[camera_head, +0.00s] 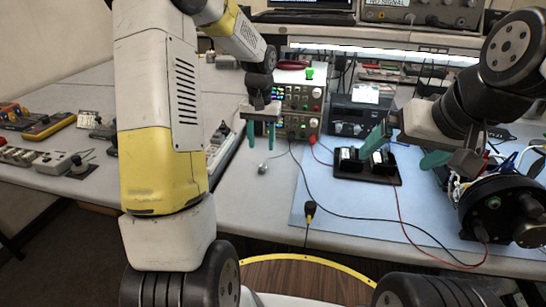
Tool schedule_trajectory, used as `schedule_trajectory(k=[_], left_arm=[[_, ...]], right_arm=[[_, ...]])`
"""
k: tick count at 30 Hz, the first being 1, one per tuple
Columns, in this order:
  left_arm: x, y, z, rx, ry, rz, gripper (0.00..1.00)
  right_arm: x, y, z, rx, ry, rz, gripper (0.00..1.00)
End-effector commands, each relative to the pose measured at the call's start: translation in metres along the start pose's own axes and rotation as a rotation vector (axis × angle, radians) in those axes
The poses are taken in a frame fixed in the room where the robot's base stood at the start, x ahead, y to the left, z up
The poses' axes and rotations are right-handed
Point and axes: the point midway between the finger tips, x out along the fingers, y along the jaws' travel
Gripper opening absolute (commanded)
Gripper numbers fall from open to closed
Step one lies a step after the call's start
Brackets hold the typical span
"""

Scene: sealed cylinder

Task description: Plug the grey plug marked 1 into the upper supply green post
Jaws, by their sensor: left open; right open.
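A small grey plug (262,168) lies on the table near its front, left of the blue mat; its marking is too small to read. My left gripper (260,136) is open and empty above it, fingers pointing down, apart from the plug. Two stacked supplies stand behind and to the right of that gripper; the upper supply (293,92) has coloured posts on its right side. Its green post is too small to make out clearly, and my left gripper partly covers the supply front. My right gripper (407,150) is open, its teal fingers wide apart over the mat.
A black holder (368,178) with white-ended parts sits on the blue mat (340,215) near my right gripper. A black cylinder (500,205) with wires stands at right. Red and black leads cross the mat.

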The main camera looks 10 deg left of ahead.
Motion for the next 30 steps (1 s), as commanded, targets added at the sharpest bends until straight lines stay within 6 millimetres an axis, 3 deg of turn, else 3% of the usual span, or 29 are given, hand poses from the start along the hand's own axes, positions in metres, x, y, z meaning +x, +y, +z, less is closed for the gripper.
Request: schedule_trajectory(k=[12,20,30], left_arm=[[0.005,-0.001,-0.002,-0.001,-0.007,0.000,0.46],[0.029,-0.001,-0.001,0.000,-0.009,-0.001,0.46],[0.034,0.000,0.000,-0.001,-0.007,0.000,0.46]], right_arm=[[0.000,0.000,0.000,0.000,0.000,0.000,1.00],[0.000,0.000,0.000,0.000,0.000,0.000,1.00],[0.000,0.000,0.000,0.000,0.000,0.000,1.00]])
